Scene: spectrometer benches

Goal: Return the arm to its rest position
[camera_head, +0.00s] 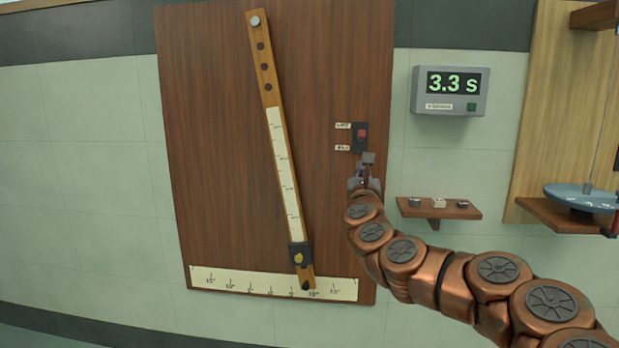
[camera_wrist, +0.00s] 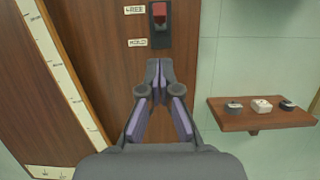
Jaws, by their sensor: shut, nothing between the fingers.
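My copper arm reaches in from the lower right in the head view. My gripper (camera_head: 369,160) is at its end, in front of the brown wall board (camera_head: 220,150), just below a switch with a red rocker (camera_head: 361,136). In the wrist view my gripper (camera_wrist: 158,66) is shut and empty, its fingertips together. The switch (camera_wrist: 160,22) is above the tips there, beside labels reading FREE (camera_wrist: 135,10) and HOLD (camera_wrist: 137,43). I cannot tell whether the fingertips touch the board.
A wooden pendulum bar (camera_head: 267,85) hangs tilted over a scale strip (camera_head: 230,281). A timer (camera_head: 449,91) reads 3.3 s. A small shelf (camera_head: 470,212) with small weights is right of my gripper. Left wall is clear.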

